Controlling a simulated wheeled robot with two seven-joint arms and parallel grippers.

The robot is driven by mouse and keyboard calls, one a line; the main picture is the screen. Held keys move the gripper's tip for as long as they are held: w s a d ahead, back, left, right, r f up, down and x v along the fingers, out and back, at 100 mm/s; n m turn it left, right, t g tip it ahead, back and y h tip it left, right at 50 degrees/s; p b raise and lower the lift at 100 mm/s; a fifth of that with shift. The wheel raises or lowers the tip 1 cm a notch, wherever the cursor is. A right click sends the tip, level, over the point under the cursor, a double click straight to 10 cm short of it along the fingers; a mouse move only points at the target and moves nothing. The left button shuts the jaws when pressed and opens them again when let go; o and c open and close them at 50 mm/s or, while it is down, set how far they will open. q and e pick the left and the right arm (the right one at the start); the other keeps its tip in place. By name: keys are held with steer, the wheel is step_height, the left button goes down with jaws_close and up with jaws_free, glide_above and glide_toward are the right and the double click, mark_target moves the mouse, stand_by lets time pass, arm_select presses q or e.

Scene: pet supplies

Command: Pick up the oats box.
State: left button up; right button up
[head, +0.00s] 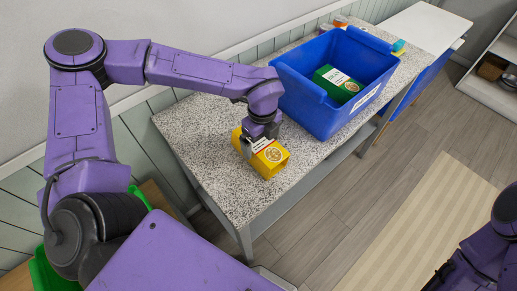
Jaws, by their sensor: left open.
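A yellow box (271,161) with a white label and a round emblem sits on the speckled table, near its front edge; I take it for the oats box. My left gripper (259,146) points down at the box from above, its fingers at the box's upper left part. The fingers are open; the far finger is partly hidden, and I cannot tell whether they touch the box. My right arm shows at the lower right edge; its gripper is not clearly visible.
A blue bin (309,113) holding a green box (337,84) stands on the speckled table (205,140), right behind the yellow box. A white-topped table (427,27) stands beyond. Small colourful items lie behind the bin. The table is clear left of the yellow box.

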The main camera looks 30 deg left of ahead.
arm_select(q)
steer(key=shift+f, duration=0.9)
steer(key=shift+s, duration=0.2)
steer(key=c, duration=0.8)
steer(key=shift+w, duration=0.1)
